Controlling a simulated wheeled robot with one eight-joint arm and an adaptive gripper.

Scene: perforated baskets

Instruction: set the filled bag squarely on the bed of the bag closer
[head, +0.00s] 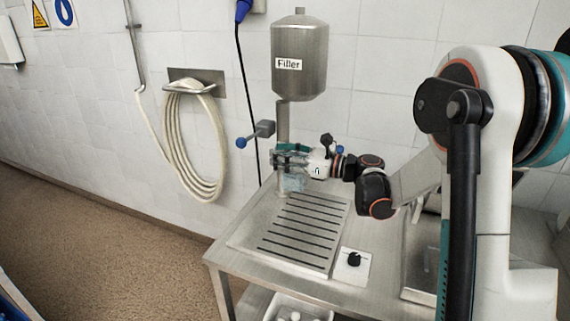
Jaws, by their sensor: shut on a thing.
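My gripper (287,158) is at the filler's column, below its steel tank. It is shut on a small pale-blue, translucent bag (293,183), which hangs just under the fingers. The bag is above the back edge of a slotted steel tray (300,232). Its contents are too small to make out. No part is labelled as the bag closer. A flat steel surface (418,262) on the right, partly hidden by my arm, may belong to it, but I cannot tell.
The filler (300,62) stands at the back, with a blue-knobbed lever (256,137) on its left. A black knob (354,259) sits on a plate at the table's front. A white bin (298,307) is below. A hose (190,140) hangs on the tiled wall.

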